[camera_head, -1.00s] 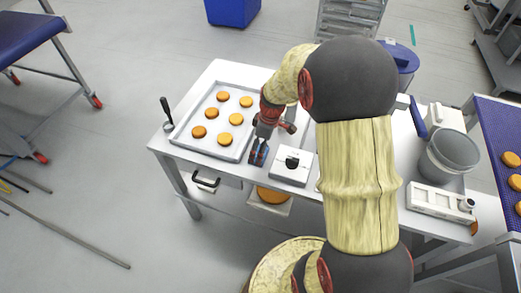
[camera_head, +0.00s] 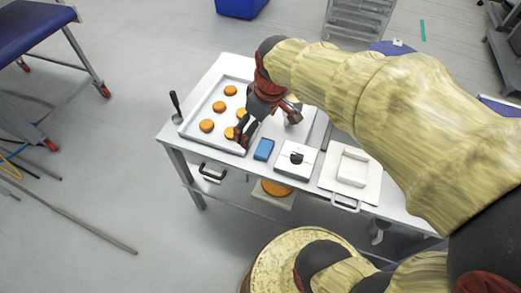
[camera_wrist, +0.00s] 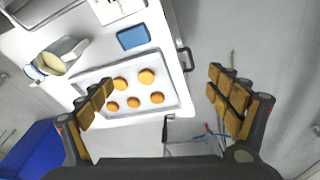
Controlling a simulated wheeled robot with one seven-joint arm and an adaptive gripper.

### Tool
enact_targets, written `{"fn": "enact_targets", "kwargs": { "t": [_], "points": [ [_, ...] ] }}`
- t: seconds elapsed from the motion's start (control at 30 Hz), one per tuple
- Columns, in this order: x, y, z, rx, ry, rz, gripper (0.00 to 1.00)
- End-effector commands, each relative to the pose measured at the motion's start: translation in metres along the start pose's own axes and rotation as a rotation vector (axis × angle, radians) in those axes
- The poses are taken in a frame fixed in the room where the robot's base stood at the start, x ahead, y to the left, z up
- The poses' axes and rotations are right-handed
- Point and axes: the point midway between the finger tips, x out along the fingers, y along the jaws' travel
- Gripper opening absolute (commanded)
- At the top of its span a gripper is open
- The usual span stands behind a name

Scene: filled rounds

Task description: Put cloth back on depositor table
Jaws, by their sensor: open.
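The blue cloth (camera_head: 263,149), a small flat rectangle, lies on the white table (camera_head: 172,131) near its front edge, between the baking tray and a white box with a black knob. It also shows flat on the table in the wrist view (camera_wrist: 133,37). My gripper (camera_head: 268,128) is above the table by the tray's right side, behind the cloth and apart from it. In the wrist view my gripper (camera_wrist: 161,84) has its fingers spread wide with nothing between them.
The baking tray (camera_head: 185,128) holds several orange rounds. The white box with the black knob (camera_head: 296,160) stands right of the cloth, and a white lidded container (camera_head: 353,168) is farther right. A dark-handled tool (camera_head: 176,103) is at the left corner.

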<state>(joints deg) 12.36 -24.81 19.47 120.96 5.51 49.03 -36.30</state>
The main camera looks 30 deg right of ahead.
Motion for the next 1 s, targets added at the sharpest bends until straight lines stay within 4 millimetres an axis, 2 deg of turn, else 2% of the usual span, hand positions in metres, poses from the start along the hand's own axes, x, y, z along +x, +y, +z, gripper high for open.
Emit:
{"fn": "enact_targets", "kwargs": {
  "t": [0.03, 0.1, 0.2, 0.33, 0.5, 1.0],
  "points": [
    [-0.023, -0.021, 0.007, 0.041, 0.037, 0.021, 0.90],
    [-0.046, -0.044, 0.019, 0.118, 0.080, 0.040, 0.90],
    [-0.067, -0.069, 0.039, 0.216, 0.134, 0.052, 0.90],
    [-0.081, -0.088, 0.059, 0.308, 0.185, 0.054, 0.90],
    [-0.085, -0.096, 0.069, 0.357, 0.208, 0.053, 0.90],
    [-0.085, -0.096, 0.069, 0.360, 0.208, 0.052, 0.90]
  ]
}}
